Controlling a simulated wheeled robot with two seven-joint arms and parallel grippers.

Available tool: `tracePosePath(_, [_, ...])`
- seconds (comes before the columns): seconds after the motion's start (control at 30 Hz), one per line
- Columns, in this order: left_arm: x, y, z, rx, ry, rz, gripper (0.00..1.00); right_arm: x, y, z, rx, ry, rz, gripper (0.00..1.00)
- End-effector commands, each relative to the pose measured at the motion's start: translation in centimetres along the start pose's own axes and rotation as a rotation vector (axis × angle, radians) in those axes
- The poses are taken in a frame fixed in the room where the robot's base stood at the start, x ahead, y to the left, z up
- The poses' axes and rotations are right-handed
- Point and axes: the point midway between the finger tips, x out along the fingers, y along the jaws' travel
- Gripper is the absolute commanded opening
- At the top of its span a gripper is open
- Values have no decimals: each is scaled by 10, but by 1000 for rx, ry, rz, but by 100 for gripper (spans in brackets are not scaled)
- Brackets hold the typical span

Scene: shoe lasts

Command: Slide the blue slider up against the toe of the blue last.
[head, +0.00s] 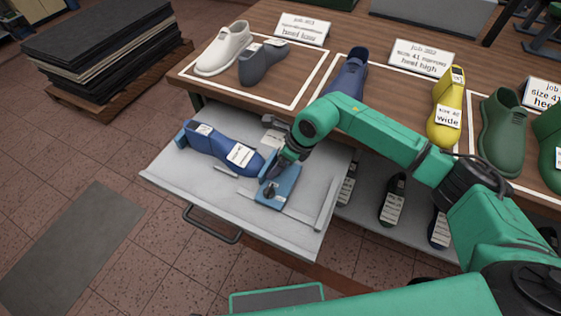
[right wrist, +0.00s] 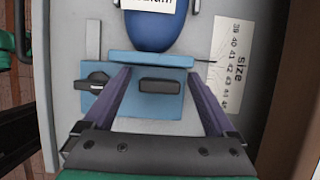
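The blue last (head: 222,148) lies in the pulled-out grey drawer, its toe pointing right towards the slider. Its toe also shows at the top of the right wrist view (right wrist: 155,32). The blue slider (head: 281,188) is a flat plate with a raised front wall, a black block and a black lever; it also shows in the right wrist view (right wrist: 152,60). Its wall is at or very near the toe; I cannot tell whether they touch. My right gripper (right wrist: 158,76) is open, with a finger on each side of the black block and gaps between. My left gripper is not in view.
The drawer (head: 165,183) has a slot, a printed size scale (right wrist: 230,65) and a handle (head: 212,224). The wooden table (head: 300,62) behind carries white, grey, blue, yellow and green lasts with cards. More lasts stand on a shelf below (head: 365,215). Dark sheets (head: 98,40) are stacked at left.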

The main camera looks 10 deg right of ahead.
Motion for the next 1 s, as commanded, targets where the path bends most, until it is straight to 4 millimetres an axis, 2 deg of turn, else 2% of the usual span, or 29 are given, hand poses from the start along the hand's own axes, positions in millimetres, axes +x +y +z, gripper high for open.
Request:
tracePosePath(0.27, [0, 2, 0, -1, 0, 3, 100, 0, 0, -1, 0, 3, 0, 90])
tracePosePath(0.37, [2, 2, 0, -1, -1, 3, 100, -9, -1, -1, -1, 2, -2, 90])
tracePosePath(0.47, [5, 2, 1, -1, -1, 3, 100, -30, -1, -2, -2, 1, -4, 90])
tracePosePath(0.7, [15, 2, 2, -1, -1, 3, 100, -101, -1, -1, -1, 0, -6, 90])
tracePosePath(0.8, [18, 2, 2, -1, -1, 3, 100, -125, -1, -1, -1, 0, -4, 90])
tracePosePath(0.9, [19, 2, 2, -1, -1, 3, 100, -139, 0, 0, -1, 2, -1, 90])
tracePosePath(1.0, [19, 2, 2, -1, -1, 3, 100, -145, 0, 0, -1, 2, -1, 90])
